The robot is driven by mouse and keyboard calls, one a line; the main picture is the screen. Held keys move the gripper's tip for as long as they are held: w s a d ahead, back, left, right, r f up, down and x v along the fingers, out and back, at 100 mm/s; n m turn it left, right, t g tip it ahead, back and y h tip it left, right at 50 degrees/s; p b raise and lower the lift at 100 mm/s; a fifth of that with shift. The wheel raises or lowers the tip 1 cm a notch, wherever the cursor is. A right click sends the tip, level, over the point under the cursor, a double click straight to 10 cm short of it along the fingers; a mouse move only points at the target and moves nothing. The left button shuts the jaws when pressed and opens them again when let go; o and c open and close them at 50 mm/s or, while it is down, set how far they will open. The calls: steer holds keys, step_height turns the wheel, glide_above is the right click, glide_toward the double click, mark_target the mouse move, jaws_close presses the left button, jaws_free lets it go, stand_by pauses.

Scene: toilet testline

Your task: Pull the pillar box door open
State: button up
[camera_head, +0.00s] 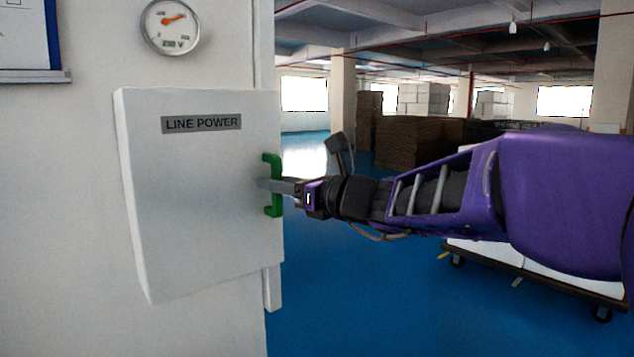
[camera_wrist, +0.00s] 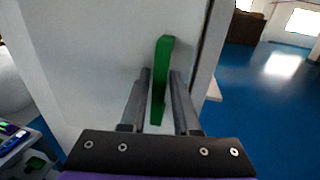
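The pillar box (camera_head: 190,210) is a white cabinet labelled "LINE POWER" on a pale pillar. Its door front looks flush with the box, and no opening gap shows. A green bracket-shaped handle (camera_head: 275,186) sits at the door's right edge. My gripper (camera_head: 266,185) reaches in from the right, with its fingers at the handle. In the wrist view, the green handle (camera_wrist: 162,78) stands between the two fingers of my gripper (camera_wrist: 160,78), one on each side. I cannot tell whether both fingers press on it. The white door face (camera_wrist: 95,60) lies behind the handle.
A round gauge (camera_head: 170,25) is mounted on the pillar above the box. The blue floor (camera_head: 350,290) is open to the right of the pillar. A cart (camera_head: 540,280) stands behind my arm at right. Stacked brown boxes (camera_head: 405,142) stand farther back.

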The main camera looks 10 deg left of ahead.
jaws_close()
stand_by(1.3)
